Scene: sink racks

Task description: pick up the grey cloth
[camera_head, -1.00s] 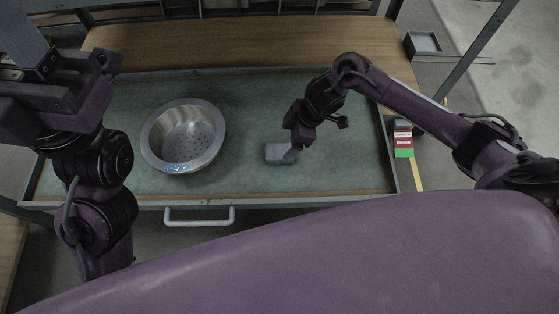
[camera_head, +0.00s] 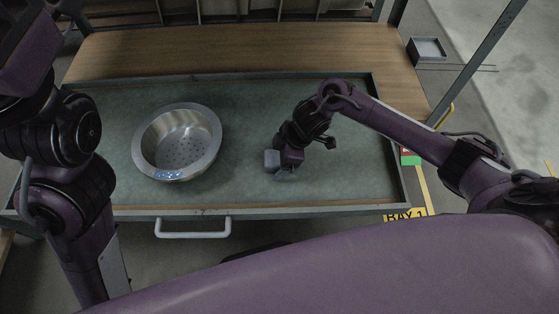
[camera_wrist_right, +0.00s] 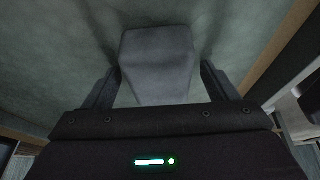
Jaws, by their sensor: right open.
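The grey cloth (camera_head: 271,161) is a small, block-like folded piece lying on the green-grey tray surface, right of the metal bowl. My right gripper (camera_head: 285,172) is low over the tray at the cloth and hides part of it in the head view. In the right wrist view the cloth (camera_wrist_right: 158,62) lies between the two spread fingers of the right gripper (camera_wrist_right: 160,88), with a gap on each side. The right gripper is open. My left arm stands at the left of the head view; its jaws are outside the picture.
A metal bowl (camera_head: 207,168) with a perforated bottom stands on the left part of the tray (camera_head: 240,102). The tray has a raised rim and a white handle (camera_head: 193,234) at the front. A wooden board (camera_head: 240,48) lies behind. The tray's back middle is clear.

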